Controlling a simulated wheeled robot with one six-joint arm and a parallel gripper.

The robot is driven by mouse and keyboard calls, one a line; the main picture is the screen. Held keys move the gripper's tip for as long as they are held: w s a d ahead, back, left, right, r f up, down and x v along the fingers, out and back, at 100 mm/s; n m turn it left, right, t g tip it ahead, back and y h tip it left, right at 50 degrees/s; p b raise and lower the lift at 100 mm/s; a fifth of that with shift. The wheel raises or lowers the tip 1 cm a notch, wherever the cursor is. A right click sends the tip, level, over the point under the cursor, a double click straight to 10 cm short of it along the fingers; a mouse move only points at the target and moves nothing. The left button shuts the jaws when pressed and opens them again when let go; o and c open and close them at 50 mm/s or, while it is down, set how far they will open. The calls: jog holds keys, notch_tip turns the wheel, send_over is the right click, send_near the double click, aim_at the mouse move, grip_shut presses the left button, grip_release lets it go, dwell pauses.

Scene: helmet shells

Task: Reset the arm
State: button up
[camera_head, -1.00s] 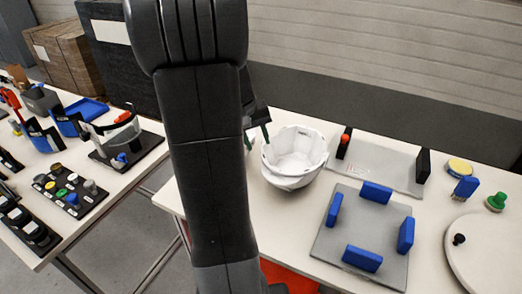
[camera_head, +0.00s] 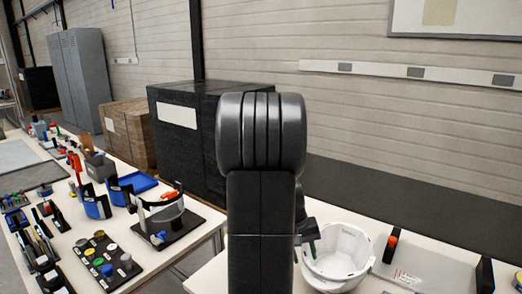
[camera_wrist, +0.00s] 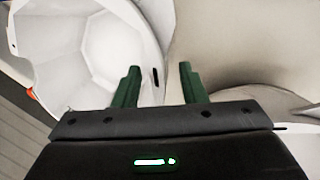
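My gripper (camera_wrist: 157,85) shows in the wrist view with two green fingers apart and nothing between them.
A grey fixture plate (camera_head: 430,268) with black uprights stands right of the shell. Dark crates (camera_head: 180,130) stand behind.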

jog(key=x, duration=0.4)
jog(key=shift+d+f, duration=0.1)
jog(key=shift+f, duration=0.2)
notch_tip(320, 180, up, 3)
jog(key=shift+f, duration=0.15)
jog(key=shift+r, duration=0.6)
jog(key=shift+f, duration=0.1)
